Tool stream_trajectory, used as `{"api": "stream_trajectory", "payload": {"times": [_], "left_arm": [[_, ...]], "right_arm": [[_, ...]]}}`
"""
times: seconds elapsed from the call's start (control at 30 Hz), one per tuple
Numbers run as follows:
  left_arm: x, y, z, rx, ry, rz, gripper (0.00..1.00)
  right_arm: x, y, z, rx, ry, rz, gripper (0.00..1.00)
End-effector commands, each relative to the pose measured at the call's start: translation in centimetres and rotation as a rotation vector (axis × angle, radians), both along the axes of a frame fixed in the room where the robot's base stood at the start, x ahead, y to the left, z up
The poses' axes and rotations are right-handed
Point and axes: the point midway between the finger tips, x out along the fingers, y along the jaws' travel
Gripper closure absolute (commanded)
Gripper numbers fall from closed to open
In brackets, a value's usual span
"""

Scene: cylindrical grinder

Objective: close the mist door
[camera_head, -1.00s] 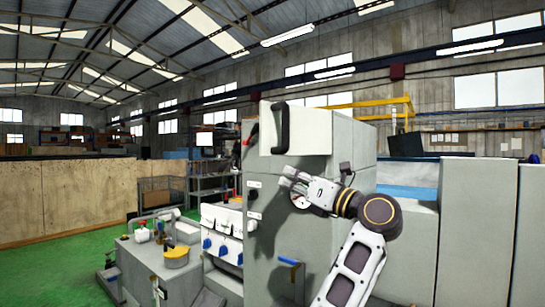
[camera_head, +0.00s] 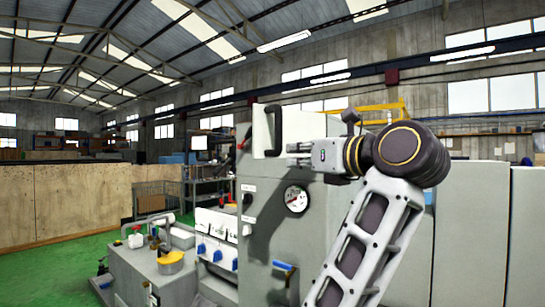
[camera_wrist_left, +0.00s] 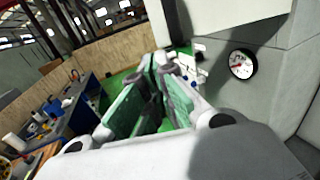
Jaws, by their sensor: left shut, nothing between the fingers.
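The mist door (camera_head: 262,145) is a pale grey panel with a black upright handle (camera_head: 277,130). It stands out from the upper front of the grey machine cabinet (camera_head: 330,230), swung open. My left gripper (camera_head: 291,155) is shut and empty. In the head view it overlaps the door's lower right part, just right of and below the handle; I cannot tell whether it touches. In the left wrist view the gripper (camera_wrist_left: 157,62) points away, and a pale panel, probably the door (camera_wrist_left: 225,18), hangs above and to the right. My right gripper is out of view.
A round gauge (camera_head: 296,198) and a blue lever (camera_head: 283,266) sit on the cabinet front. A lower unit with blue knobs (camera_head: 211,251) and a pump tank with a yellow cap (camera_head: 171,262) stand to the left. Green floor (camera_head: 50,270) is free at far left.

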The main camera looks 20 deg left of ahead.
Motion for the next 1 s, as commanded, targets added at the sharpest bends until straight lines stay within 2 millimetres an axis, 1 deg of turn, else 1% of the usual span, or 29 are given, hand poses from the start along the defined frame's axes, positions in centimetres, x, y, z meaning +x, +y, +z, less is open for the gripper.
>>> {"api": "stream_trajectory", "payload": {"times": [0.17, 0.33, 1.0], "left_arm": [[0.5, 0.6, 0.0, 0.0, 0.001, 0.001, 1.0], [1.6, 1.9, -0.1, -0.001, 0.002, 0.001, 1.0], [7.2, 8.5, 0.0, 0.0, 0.001, 0.001, 1.0]], "right_arm": [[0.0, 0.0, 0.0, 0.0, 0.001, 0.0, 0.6], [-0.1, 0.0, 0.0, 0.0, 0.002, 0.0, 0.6], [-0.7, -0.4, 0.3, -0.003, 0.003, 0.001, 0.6]]}}
